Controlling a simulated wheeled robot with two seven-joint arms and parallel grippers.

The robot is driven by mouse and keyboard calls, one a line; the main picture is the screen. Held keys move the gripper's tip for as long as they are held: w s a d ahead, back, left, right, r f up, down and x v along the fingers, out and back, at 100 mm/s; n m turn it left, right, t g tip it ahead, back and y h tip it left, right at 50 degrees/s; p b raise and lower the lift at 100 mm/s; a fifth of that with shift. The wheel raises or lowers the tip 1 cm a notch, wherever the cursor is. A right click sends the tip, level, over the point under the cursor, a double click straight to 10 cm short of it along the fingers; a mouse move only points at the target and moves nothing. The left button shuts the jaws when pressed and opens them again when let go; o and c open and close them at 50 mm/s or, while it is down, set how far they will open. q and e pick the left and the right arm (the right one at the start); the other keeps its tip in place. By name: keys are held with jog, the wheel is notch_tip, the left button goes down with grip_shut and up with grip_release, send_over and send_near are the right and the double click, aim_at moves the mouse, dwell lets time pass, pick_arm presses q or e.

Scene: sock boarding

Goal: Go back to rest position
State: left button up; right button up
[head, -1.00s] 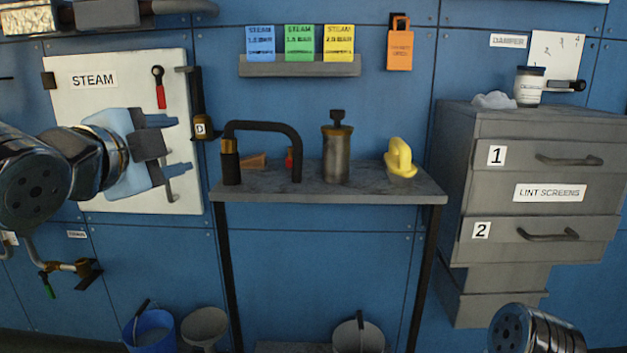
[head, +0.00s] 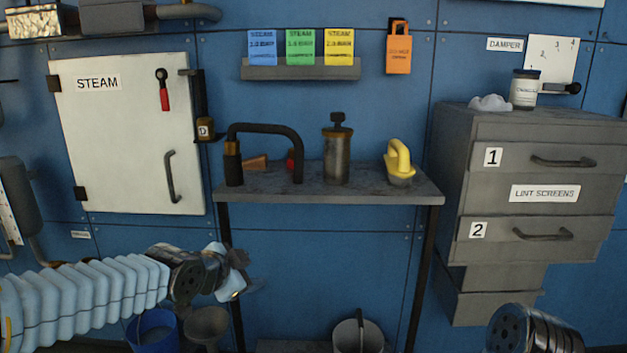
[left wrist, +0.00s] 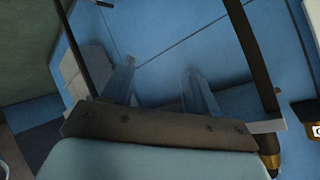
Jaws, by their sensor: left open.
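Of my right arm only a link shows at the bottom right of the head view; the right gripper is outside the frame.
The white STEAM panel door (head: 118,140) looks shut. The grey table (head: 330,193) bears a black curved pipe, a metal canister (head: 337,158) and a yellow-handled tool (head: 400,163). Grey drawers (head: 530,185) stand right. A blue bucket (head: 152,333) sits below my left arm.

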pick_arm(q)
jog(key=s+d+f+n+g+p, duration=0.1)
jog(key=s+f+n+g, duration=0.25)
jog(key=f, duration=1.15)
jog(key=s+d+f+n+g, duration=0.15)
jog(key=s+f+n, duration=0.3)
jog(key=f, duration=1.05)
jog(key=s+a+f+n+g, duration=0.1)
jog(key=s+f+n+g, duration=0.3)
jog(key=s+f, duration=1)
jog(key=s+n, duration=0.2)
jog(key=s, duration=0.1)
jog(key=shift+s+g+p, duration=0.3)
